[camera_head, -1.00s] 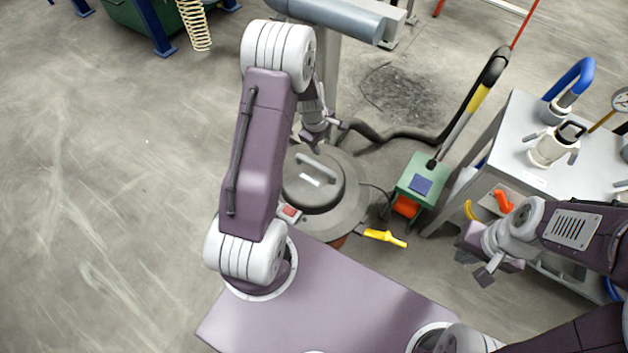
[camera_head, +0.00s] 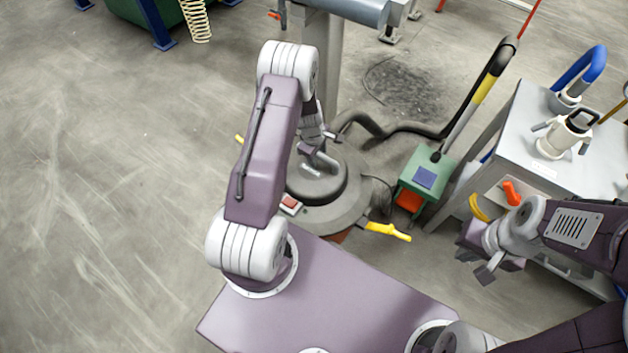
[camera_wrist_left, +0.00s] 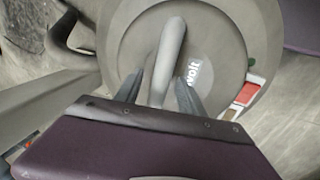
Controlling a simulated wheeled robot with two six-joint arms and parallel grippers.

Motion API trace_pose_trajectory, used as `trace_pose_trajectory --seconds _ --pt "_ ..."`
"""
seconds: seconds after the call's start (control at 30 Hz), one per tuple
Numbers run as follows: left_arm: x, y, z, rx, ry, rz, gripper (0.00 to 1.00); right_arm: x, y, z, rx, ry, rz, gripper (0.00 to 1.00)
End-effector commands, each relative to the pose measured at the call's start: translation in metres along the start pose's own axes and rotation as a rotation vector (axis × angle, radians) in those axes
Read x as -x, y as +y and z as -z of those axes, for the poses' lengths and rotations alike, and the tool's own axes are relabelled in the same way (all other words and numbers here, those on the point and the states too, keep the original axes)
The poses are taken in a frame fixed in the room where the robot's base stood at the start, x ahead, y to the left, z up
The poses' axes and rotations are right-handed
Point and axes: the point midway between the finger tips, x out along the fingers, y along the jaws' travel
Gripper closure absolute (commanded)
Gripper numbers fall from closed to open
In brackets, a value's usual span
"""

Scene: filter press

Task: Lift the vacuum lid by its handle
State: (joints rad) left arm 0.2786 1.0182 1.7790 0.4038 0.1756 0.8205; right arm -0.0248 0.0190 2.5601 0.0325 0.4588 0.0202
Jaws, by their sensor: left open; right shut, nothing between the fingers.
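The vacuum lid (camera_head: 325,186) is a round dark grey cap on top of the vacuum. Its pale bar handle (camera_wrist_left: 172,42) shows clearly in the left wrist view, along with the lid (camera_wrist_left: 218,48) and its white lettering. My left gripper (camera_head: 316,150) is over the lid at the handle, partly covering it in the head view. In the left wrist view its open fingers (camera_wrist_left: 158,90) stand on either side of the handle's near end. Whether they touch it I cannot tell. My right gripper (camera_head: 487,269) is shut and empty, away to the right.
Yellow latches (camera_head: 388,231) stick out from the vacuum's sides. A red and white switch (camera_head: 290,204) sits on its rim. A black hose (camera_head: 405,131) runs behind. A green box (camera_head: 428,170) and a grey table (camera_head: 535,172) stand to the right. The floor at left is clear.

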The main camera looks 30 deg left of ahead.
Motion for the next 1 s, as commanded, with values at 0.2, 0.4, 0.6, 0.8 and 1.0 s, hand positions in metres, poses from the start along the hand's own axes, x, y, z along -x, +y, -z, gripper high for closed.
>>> trace_pose_trajectory --seconds 0.2,0.4,0.6,0.8,1.0 --pt "-0.003 0.001 0.000 -0.001 0.001 -0.002 0.53 -0.001 0.000 0.000 0.000 0.000 0.000 1.00" --pt "-0.003 0.001 0.000 -0.001 0.001 -0.001 1.00 -0.001 0.000 0.000 0.000 0.000 0.000 1.00" --pt "-0.001 0.002 0.001 -0.001 0.002 -0.005 1.00 0.000 0.000 0.000 0.000 0.000 0.000 1.00" --pt "0.000 0.002 0.001 -0.001 0.002 -0.005 1.00 0.001 0.000 0.000 0.000 0.000 0.000 1.00" --pt "0.013 0.005 0.001 -0.002 0.003 -0.006 1.00 0.007 0.000 0.001 0.000 0.000 0.000 1.00"
